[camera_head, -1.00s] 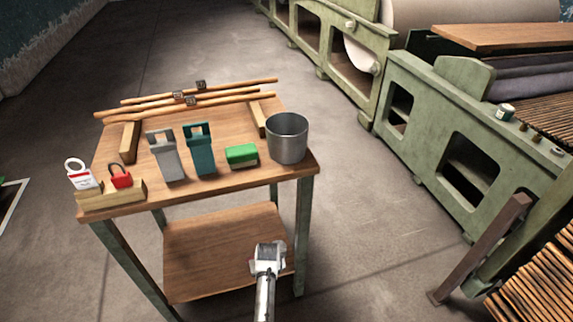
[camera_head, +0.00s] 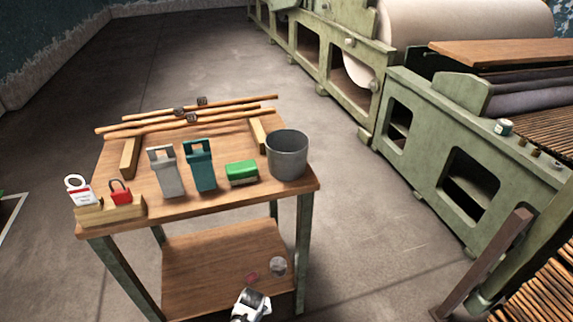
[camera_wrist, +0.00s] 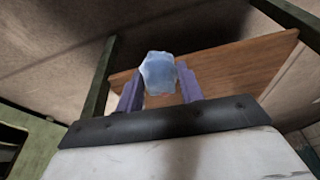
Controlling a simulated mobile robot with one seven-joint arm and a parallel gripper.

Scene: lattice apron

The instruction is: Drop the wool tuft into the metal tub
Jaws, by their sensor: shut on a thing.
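The wool tuft (camera_wrist: 158,72) is a small bluish-white lump in the wrist view. My gripper (camera_wrist: 160,84) is shut on it, with a purple finger on either side. In the head view my gripper (camera_head: 251,304) is at the bottom edge, low in front of the table; its fingertips and the held tuft cannot be made out there. The metal tub (camera_head: 287,158) is a grey, open-topped bucket standing upright at the right end of the tabletop. My gripper is apart from it, nearer the camera and lower in the picture.
The wooden table (camera_head: 225,200) also holds a green block (camera_head: 241,172), a teal holder (camera_head: 200,166), a grey holder (camera_head: 166,172), padlocks and long sticks. A pale round item (camera_head: 278,265) and a reddish one (camera_head: 251,278) show against the lower shelf (camera_head: 210,265). Green machinery (camera_head: 435,150) stands right.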

